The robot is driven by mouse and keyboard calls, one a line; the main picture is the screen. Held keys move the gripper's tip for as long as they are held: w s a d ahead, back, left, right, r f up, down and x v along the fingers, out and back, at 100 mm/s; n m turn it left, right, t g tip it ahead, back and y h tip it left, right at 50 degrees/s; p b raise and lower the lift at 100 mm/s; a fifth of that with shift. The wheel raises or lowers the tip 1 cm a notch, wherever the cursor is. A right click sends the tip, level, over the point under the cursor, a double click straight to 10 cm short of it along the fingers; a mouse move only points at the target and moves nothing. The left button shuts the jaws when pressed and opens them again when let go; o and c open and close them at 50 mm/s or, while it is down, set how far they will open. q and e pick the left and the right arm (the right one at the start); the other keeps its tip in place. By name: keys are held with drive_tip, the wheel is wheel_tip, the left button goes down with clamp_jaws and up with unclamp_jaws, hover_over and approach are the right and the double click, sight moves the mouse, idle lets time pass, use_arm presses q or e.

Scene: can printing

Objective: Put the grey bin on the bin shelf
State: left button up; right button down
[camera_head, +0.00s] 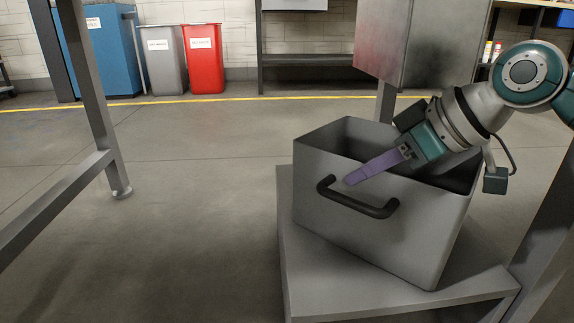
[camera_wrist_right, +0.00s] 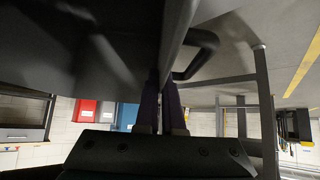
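The grey bin (camera_head: 375,235) is an open-topped box with a dark handle (camera_head: 358,202) on its near wall. It stands upright, turned at an angle, over a low grey shelf (camera_head: 305,290); I cannot tell whether its base fully touches. My right gripper (camera_head: 368,170) reaches in from the upper right, with one purple finger outside the near wall above the handle. In the right wrist view my right gripper (camera_wrist_right: 161,100) has its fingers close together on both sides of the bin's rim (camera_wrist_right: 178,35). The inner finger is hidden in the head view. My left gripper is out of view.
Frame legs (camera_head: 95,95) stand at left and a post (camera_head: 545,235) at right of the shelf. A grey metal box (camera_head: 395,40) hangs behind the bin. Grey (camera_head: 163,60) and red (camera_head: 203,58) waste bins stand by the back wall. The floor left of the shelf is clear.

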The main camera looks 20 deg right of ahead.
drive_tip(key=shift+w+r, duration=0.15)
drive_tip(key=shift+d, duration=0.1)
drive_tip(key=shift+w+d, duration=0.1)
drive_tip(key=c, duration=1)
unclamp_jaws()
drive_tip(key=shift+f, duration=0.25)
drive_tip(key=shift+c, duration=0.2)
